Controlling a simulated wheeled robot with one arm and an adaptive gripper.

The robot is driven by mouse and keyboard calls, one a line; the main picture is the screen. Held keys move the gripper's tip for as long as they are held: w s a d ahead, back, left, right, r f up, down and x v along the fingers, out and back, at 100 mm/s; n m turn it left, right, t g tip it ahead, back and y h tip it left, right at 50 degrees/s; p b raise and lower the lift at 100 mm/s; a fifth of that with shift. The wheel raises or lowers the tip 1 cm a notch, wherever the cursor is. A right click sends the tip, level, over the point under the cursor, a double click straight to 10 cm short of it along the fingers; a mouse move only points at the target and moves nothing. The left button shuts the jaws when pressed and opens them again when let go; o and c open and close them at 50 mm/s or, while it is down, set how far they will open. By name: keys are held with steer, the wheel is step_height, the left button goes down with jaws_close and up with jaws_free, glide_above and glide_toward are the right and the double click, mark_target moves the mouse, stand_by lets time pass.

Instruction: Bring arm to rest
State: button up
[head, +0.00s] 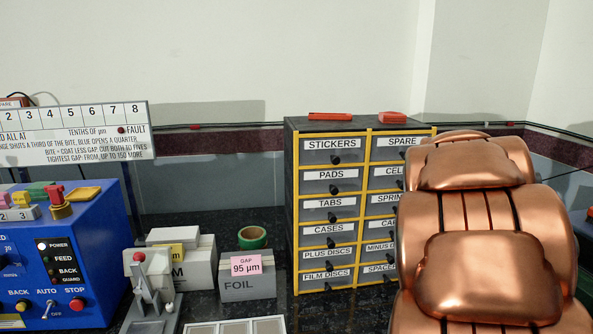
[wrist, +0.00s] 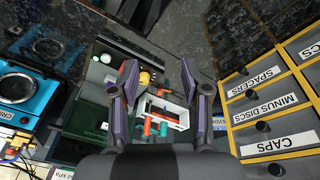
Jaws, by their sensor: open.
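My gripper (wrist: 158,78) shows in the wrist view with its two dark fingers spread wide apart. Nothing is held between the fingers. Beyond the fingers lies a small white holder (wrist: 178,122) with orange and teal cylinders, seen in the gap between them; I cannot tell its exact distance. In the head view my copper-coloured arm (head: 480,200) fills the right side, in front of the drawer cabinet. The gripper itself is not visible in the head view.
The labelled drawer cabinet (head: 332,188) stands at the centre right, and its drawers (wrist: 265,110) are close on the right in the wrist view. A blue control box (head: 75,255) and cartons (head: 200,270) stand left. A blue machine (wrist: 22,88) is at the wrist view's left.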

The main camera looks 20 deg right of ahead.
steer(key=s+a+n+y+p, duration=0.1)
steer(key=s+a+n+p, duration=0.15)
steer(key=a, duration=0.65)
steer(key=s+a+n+y+p, duration=0.15)
steer(key=a+n, duration=0.25)
steer(key=a, duration=0.5)
steer(key=s+a+n+g+p, duration=0.1)
steer(key=s+a+n+p, duration=0.1)
steer(key=s+a+n, duration=0.4)
steer(key=s+a, duration=0.4)
steer(key=shift+f+n+g, duration=0.2)
steer(key=shift+n+g, duration=0.1)
steer(key=shift+n, duration=0.05)
steer(key=shift+s+a, duration=0.1)
steer(key=shift+c, duration=0.5)
